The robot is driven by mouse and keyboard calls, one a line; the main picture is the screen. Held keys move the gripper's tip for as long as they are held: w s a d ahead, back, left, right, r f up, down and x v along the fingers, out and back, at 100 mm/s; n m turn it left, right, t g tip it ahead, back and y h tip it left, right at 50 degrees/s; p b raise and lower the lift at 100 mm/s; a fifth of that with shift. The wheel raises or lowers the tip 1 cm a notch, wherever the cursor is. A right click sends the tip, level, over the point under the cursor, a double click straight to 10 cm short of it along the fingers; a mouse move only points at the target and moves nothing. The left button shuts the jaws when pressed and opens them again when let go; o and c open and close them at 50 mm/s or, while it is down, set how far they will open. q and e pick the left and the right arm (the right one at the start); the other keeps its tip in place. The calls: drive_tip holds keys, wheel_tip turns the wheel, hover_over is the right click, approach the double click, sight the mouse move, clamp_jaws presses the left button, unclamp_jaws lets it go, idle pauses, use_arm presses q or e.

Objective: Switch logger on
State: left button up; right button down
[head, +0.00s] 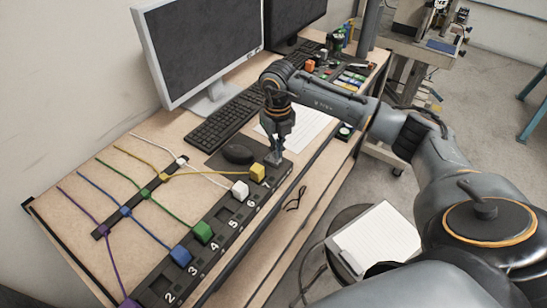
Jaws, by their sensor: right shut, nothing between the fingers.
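A long black strip (222,212) with white numbers runs along the front edge of the desk and holds coloured plugs. It may be the logger, but I cannot read a name on it. Its plugs are blue (180,256), green (203,232), white (240,189) and yellow (257,172), with a purple one at the bottom edge. My right gripper (275,160) points down at the strip's far end, just beyond the yellow plug. It is shut and empty. Its fingertips hide that part of the strip, so I cannot tell whether they touch it or see a switch there. My left gripper is out of view.
Coloured cables run to a thin black bar (136,201) on the desk. A mouse (238,153), a keyboard (225,118) and a monitor (201,45) stand behind the strip. A notepad (375,240) lies on a stool at the front right.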

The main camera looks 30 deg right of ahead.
drive_tip(key=shift+f+b, duration=0.9)
drive_tip(key=shift+f, duration=0.2)
idle(0.7)
drive_tip(key=shift+s+r, duration=0.1)
drive_tip(key=shift+r, duration=0.05)
drive_tip(key=shift+r+p, duration=0.75)
drive_tip(key=shift+r, duration=0.1)
drive_tip(key=shift+r+p, duration=1.5)
drive_tip(key=shift+r, duration=1.1)
drive_tip(key=shift+f, duration=0.1)
